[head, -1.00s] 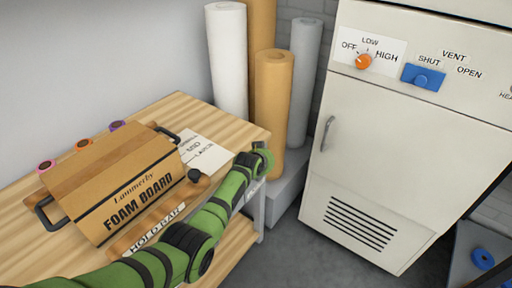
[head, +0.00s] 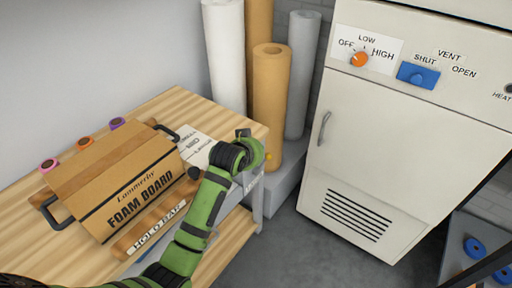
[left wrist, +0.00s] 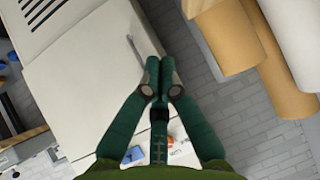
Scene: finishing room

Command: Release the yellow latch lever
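A small yellow spot (head: 268,157), perhaps the tip of the yellow latch lever, shows at the table's right corner, just beyond the end of my left arm. The rest of it is hidden, and I cannot make out a lever shape. My left arm reaches across the table's front right, its wrist over that corner; its fingers are hidden in the head view. In the left wrist view my left gripper (left wrist: 159,68) has its fingertips together with nothing visible between them. No yellow lever shows there. My right gripper is in neither view.
The wooden table (head: 95,128) carries a foam board box (head: 130,190), a hold bar (head: 160,226) with a black knob, and several tape rolls. Paper rolls (head: 270,95) stand behind its right end. A cream cabinet (head: 400,150) stands right, with grey floor between.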

